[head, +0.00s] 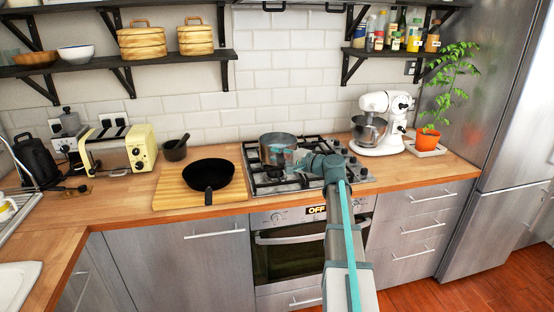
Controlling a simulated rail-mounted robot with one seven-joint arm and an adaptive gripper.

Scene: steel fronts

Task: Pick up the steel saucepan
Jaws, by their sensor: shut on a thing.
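The steel saucepan (274,146) is on or just above the gas hob (257,183), upright as far as I can see. My arm reaches in from the front right. My gripper (291,157) is at the saucepan's right front side, shut on it. The fingertips are small here and partly merge with the pan, so the exact grip point is hard to make out. I cannot tell whether the pan's base touches the hob grate.
A black frying pan (208,175) lies on a wooden board (172,193) left of the hob. A white stand mixer (382,122) and a potted plant (428,138) stand to the right. A yellow toaster (119,150) is further left. Shelves (120,65) hang above.

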